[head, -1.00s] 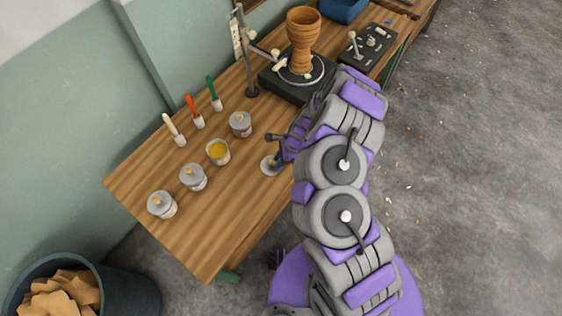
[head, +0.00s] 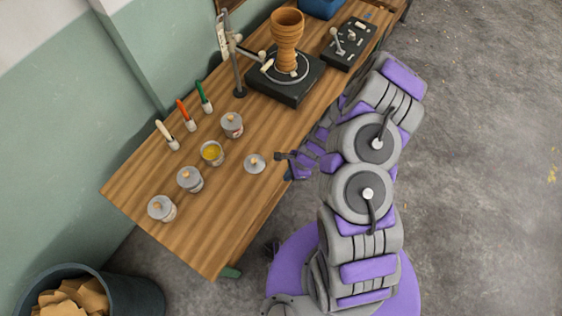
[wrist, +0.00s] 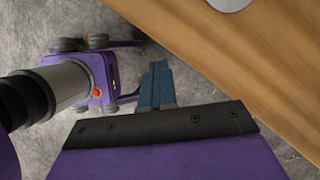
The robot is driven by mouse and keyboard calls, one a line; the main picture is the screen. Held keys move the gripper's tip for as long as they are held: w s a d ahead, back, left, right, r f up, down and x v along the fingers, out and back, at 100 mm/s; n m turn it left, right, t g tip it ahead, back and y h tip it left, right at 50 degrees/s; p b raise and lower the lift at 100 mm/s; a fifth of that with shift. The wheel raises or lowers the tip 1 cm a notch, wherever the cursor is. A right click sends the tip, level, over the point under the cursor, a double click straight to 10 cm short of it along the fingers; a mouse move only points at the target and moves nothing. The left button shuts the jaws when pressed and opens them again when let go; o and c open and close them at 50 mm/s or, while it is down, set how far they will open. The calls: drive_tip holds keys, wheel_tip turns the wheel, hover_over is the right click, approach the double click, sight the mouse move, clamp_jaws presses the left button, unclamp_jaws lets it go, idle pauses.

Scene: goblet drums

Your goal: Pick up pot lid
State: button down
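The pot lid (head: 255,162), a small grey disc with a knob, lies on the wooden table near its right edge. In the wrist view, a grey disc edge that looks like this lid (wrist: 231,3) is cut off at the top. My gripper (head: 285,166) is just right of the lid at the table edge, apart from it. An uncovered pot with yellow contents (head: 212,153) stands left of the lid.
A metal stand (head: 238,75) and a turntable with a goblet drum (head: 287,45) are at the back. A bin (head: 135,297) is at lower left.

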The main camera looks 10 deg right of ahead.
drive_tip(key=s+d, duration=0.2)
drive_tip(key=s, duration=0.1)
drive_tip(key=shift+s+d+r, duration=0.1)
drive_tip(key=shift+d+r, duration=0.05)
drive_tip(key=shift+d, duration=0.1)
drive_tip(key=c, duration=1.7)
unclamp_jaws()
drive_tip(key=shift+c, duration=0.2)
drive_tip(key=o, duration=0.9)
drive_tip(key=shift+d, duration=0.35)
drive_tip(key=o, duration=0.5)
drive_tip(key=shift+a, duration=0.35)
drive_tip(key=shift+c, duration=0.2)
drive_tip(key=shift+p, duration=0.3)
